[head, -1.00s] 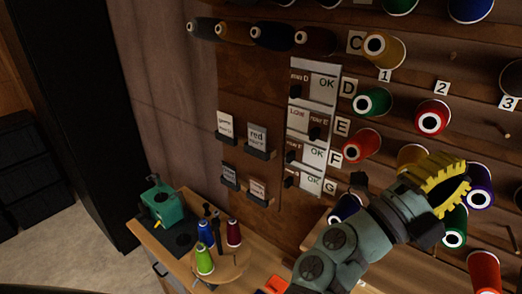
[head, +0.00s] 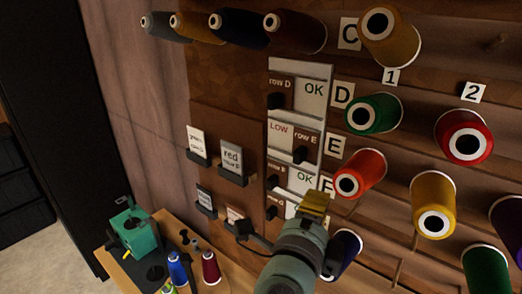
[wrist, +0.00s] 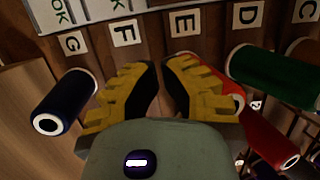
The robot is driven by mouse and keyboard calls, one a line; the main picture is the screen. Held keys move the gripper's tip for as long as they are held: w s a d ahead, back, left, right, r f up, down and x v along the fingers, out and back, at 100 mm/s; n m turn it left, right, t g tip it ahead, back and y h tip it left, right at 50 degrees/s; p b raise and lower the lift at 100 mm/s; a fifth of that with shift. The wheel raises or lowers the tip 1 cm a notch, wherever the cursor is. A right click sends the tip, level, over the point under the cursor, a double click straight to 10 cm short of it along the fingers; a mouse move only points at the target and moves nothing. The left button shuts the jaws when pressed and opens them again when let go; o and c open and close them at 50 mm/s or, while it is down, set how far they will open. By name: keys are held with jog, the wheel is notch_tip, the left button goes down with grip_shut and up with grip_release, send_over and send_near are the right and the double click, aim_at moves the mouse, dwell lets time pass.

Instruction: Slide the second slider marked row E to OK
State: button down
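The slider panel (head: 313,70) on the wall holds a column of sliders. The second slider from the top has its black knob (head: 300,154) at the right, beside a "row E" label (head: 306,139); red "LOW" (head: 279,128) shows at its left. The top slider (head: 277,101) reads "row D" with OK showing, its knob at the left. My gripper (head: 316,203) is below and right of the row E slider, in front of the panel's lower end. In the wrist view my gripper's yellow fingers (wrist: 161,62) converge at the tips with nothing between them; the row E knob is not visible there.
A red-orange spool (head: 360,172) and a green spool (head: 373,113) stick out right of the panel. A dark blue spool (wrist: 64,103) is left of the fingers in the wrist view. Card holders (head: 234,168) project left of the panel. Letter tags (wrist: 125,33) line the boards.

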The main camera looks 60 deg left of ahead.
aim_at(314, 159)
jog(key=shift+s, duration=0.1)
dwell(0.4)
jog(key=shift+p+x, duration=1)
jog(key=shift+x, duration=3.95)
jog(key=a+p, duration=0.1)
jog(key=s+a+p, duration=0.1)
jog(key=a, duration=0.1)
jog(key=shift+a+r, duration=0.2)
jog(key=shift+r, duration=0.05)
jog(key=shift+a+f+p, duration=0.25)
jog(key=shift+p, duration=0.25)
